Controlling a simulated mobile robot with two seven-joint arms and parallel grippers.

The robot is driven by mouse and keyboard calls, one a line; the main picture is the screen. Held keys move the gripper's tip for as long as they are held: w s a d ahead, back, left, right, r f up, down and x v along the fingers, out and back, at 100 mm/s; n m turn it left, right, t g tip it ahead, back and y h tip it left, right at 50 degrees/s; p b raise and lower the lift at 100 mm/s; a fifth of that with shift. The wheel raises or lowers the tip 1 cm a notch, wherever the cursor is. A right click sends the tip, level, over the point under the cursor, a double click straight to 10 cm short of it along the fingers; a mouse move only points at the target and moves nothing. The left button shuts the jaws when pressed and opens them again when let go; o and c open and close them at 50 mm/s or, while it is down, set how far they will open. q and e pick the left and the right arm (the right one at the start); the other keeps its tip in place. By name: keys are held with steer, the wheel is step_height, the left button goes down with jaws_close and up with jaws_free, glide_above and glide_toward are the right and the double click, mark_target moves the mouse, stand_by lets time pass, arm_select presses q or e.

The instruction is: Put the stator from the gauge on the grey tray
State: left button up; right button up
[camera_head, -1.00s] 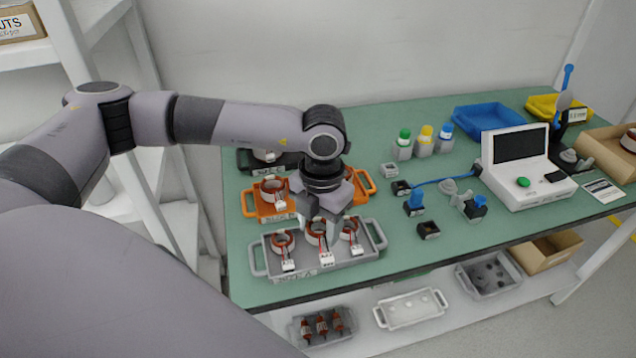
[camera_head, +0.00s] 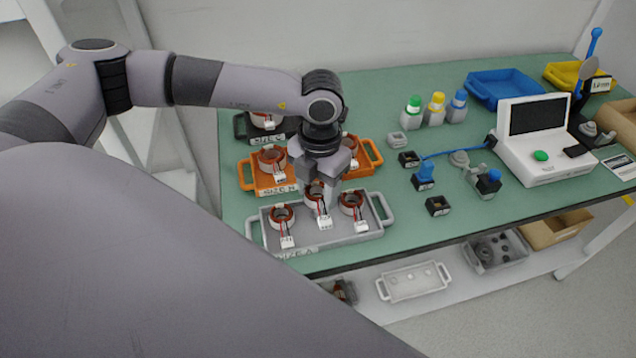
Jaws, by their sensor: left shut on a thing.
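The grey tray (camera_head: 375,234) lies at the near edge of the green bench. One stator (camera_head: 282,214) is on its left side and another stator (camera_head: 352,203) on its right, each a copper-brown ring with red wires and a white connector. My left gripper (camera_head: 318,184) points down over the middle of the tray and is shut on a middle stator (camera_head: 319,198). Its upper part is partly hidden by the fingers. It appears slightly raised, but I cannot tell clearly if it touches the tray. I cannot tell which object is the gauge. My right gripper is out of view.
An orange tray (camera_head: 245,174) with stators lies just behind the grey one, and a dark tray (camera_head: 240,124) behind that. Small black fixtures (camera_head: 437,206), bottles (camera_head: 437,108) and a white tester (camera_head: 540,140) stand to the right. Bare bench lies right of the grey tray.

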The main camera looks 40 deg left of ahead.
arm_select(q)
steer(key=shift+f, duration=0.7)
steer(key=shift+b, duration=0.3)
steer(key=shift+f+b, duration=0.8)
steer(key=shift+f, duration=0.15)
steer(key=o, duration=1)
steer(key=shift+r, duration=0.2)
steer(key=shift+r+p, duration=1.75)
steer(key=shift+r, duration=0.6)
steer(key=shift+o, duration=0.3)
